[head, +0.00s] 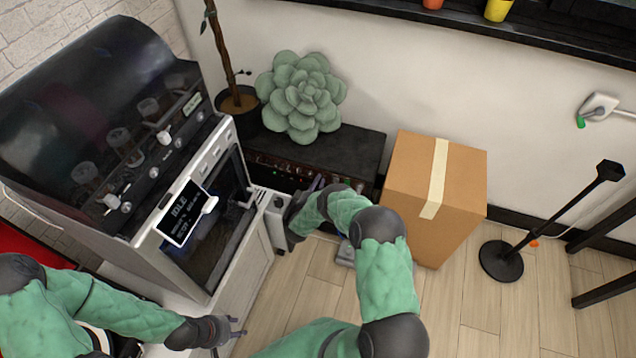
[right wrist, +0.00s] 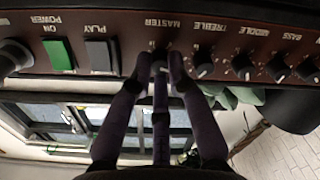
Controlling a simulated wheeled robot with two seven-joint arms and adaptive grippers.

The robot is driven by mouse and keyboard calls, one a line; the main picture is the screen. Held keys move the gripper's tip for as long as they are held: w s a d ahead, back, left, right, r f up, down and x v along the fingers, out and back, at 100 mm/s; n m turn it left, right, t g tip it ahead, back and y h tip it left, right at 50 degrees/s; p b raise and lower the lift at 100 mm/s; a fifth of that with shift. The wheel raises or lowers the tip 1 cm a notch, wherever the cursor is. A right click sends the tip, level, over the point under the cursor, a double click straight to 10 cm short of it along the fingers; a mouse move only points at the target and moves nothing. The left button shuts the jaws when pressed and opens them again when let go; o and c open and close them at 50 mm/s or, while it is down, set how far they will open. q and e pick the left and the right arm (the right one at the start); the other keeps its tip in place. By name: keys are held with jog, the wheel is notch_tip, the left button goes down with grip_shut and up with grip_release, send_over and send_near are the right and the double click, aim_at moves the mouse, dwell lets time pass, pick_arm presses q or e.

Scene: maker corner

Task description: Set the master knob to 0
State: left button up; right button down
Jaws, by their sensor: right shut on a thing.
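The master knob (right wrist: 159,62) sits under the MASTER label on the dark red panel in the right wrist view, which shows the panel upside down in the room. My right gripper (right wrist: 162,70) has its fingers closed around this knob. Its pointer is hidden by the fingers, so I cannot tell its setting. In the head view my right gripper (head: 317,184) reaches the front of the black amplifier (head: 345,150), and the knob is hidden there. My left gripper (head: 236,329) is at the lower left, away from the amplifier, its thin fingers apart and empty.
The treble knob (right wrist: 204,69) is close beside the master knob. The play switch (right wrist: 98,55) and green power switch (right wrist: 59,55) are on its other side. A cardboard box (head: 410,170) stands right of the amplifier, a white-framed machine (head: 225,165) left of it.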

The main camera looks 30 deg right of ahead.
jog(key=shift+a+f+n+h, duration=0.1)
jog(key=shift+n+h, duration=0.05)
jog(key=shift+n, duration=3.5)
jog(key=shift+a+f+n+h, duration=0.1)
jog(key=shift+n+h, duration=0.05)
jog(key=shift+n, duration=3.5)
jog(key=shift+d, duration=0.1)
jog(key=c, duration=1.2)
grip_release()
jog(key=shift+r, duration=0.1)
